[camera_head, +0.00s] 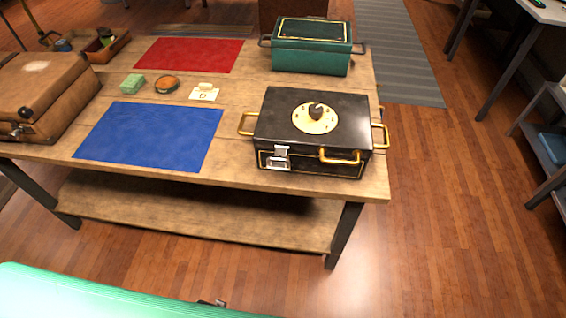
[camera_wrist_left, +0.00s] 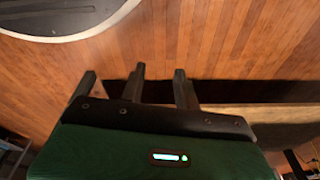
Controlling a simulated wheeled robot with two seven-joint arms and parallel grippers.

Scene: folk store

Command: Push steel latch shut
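The steel latch (camera_head: 278,160) is on the front face of the black box (camera_head: 300,130), toward its left. It has a pale upper plate and a lower loop; at this size I cannot tell how far its lever stands out. The box has brass handles and a dial on its lid, and its lid looks down. My left gripper (camera_wrist_left: 135,80) shows in the left wrist view with its prongs apart and nothing between them, over floor. The latch is not visible in that view. My right gripper is not in view.
The box stands on a wooden table (camera_head: 120,185) near its front right corner. A teal box (camera_head: 310,62) stands behind. A blue mat (camera_head: 150,135), a red mat (camera_head: 190,54) and a brown case (camera_head: 40,90) lie to the left. Floor (camera_head: 430,220) is clear at right.

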